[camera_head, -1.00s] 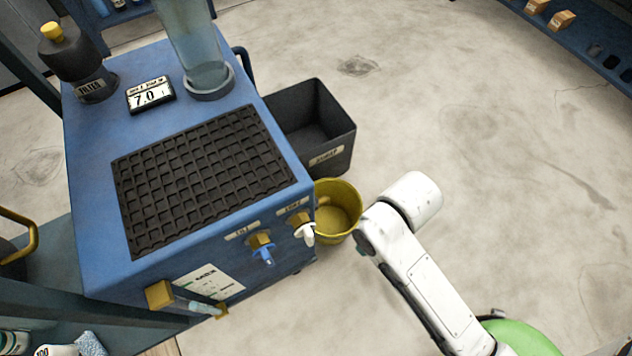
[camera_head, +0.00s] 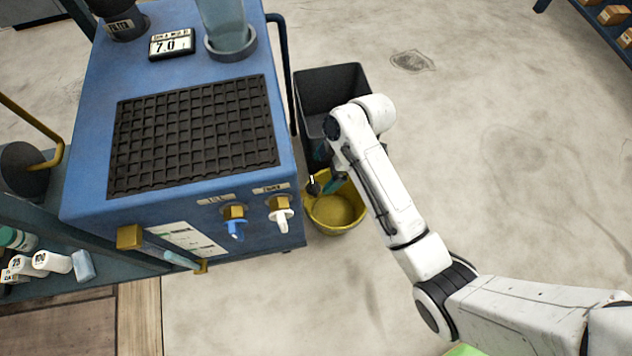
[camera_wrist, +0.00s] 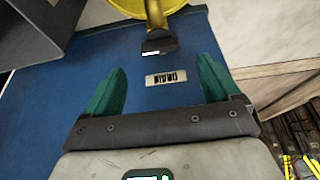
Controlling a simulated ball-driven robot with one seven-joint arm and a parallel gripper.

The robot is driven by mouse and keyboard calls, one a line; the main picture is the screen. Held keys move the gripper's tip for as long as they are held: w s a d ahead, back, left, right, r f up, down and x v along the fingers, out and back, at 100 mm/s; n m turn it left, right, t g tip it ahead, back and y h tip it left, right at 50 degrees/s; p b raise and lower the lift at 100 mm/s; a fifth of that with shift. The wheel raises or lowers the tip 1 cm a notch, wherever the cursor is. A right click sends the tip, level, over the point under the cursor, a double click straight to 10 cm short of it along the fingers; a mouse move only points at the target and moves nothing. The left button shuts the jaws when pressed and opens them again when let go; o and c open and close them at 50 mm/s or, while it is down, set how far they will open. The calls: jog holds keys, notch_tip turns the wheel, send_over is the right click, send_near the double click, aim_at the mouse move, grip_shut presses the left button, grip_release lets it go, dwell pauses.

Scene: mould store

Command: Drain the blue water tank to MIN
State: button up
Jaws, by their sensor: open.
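The blue water tank (camera_head: 90,160) stands at left in the head view. Its front has a blue-handled tap (camera_head: 236,228) and a white-handled tap (camera_head: 281,215), both labelled. A sight tube (camera_head: 172,258) between brass blocks sits beside a white card (camera_head: 188,238); its level is unclear. My gripper (camera_head: 325,185) is by the tank's right side, over the yellow bucket (camera_head: 338,215). In the wrist view my gripper (camera_wrist: 158,72) is open and empty, facing a blue panel. A brass fitting (camera_wrist: 155,20) with a dark end and an upside-down label (camera_wrist: 166,78) show between and beyond the fingers.
A black bin (camera_head: 330,84) stands behind the bucket, close to my arm. The tank top carries a black grid (camera_head: 200,135), a display (camera_head: 172,44) reading 7.0 and a clear cylinder (camera_head: 226,20). Shelves hold bottles (camera_head: 50,262) at lower left. Floor at right is clear.

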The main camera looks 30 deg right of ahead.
aim_at(313, 185)
jog(key=b+x, duration=0.2)
jog(key=x, duration=0.4)
jog(key=shift+a+f+b, duration=0.15)
jog(key=shift+f+b, duration=0.15)
jog(key=shift+b, duration=0.05)
jog(key=shift+c, duration=0.3)
jog(key=c, duration=1)
